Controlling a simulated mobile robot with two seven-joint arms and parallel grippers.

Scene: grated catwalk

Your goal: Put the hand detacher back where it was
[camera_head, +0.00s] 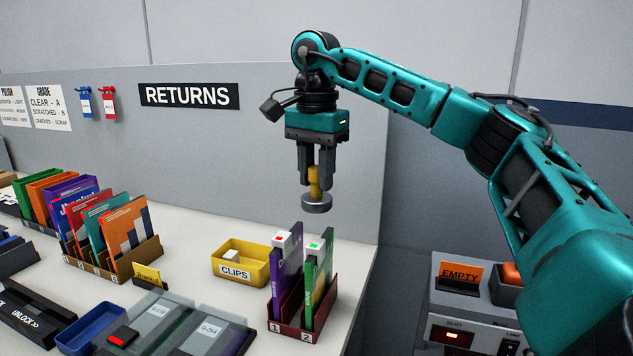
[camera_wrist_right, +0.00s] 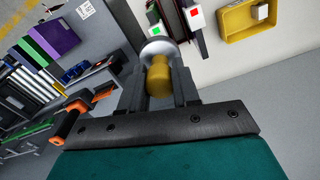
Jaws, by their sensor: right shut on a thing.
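The hand detacher (camera_head: 316,204) has a yellow handle and a round grey disc at its lower end. My right gripper (camera_head: 315,172) is shut on the yellow handle and holds it upright in the air, disc down, above and behind the two-slot red rack (camera_head: 292,322). In the right wrist view the detacher's yellow handle (camera_wrist_right: 159,80) sits between the right gripper's fingers (camera_wrist_right: 159,88), with the grey disc beyond. My left gripper is in neither view.
The red rack holds two cases with small tags, one red-marked, one green-marked. A yellow CLIPS bin (camera_head: 240,264) stands left of it. Several cases fill a brown rack (camera_head: 112,262). At right, beyond the counter's edge, is a grey unit (camera_head: 455,312) with an EMPTY sign (camera_head: 460,276).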

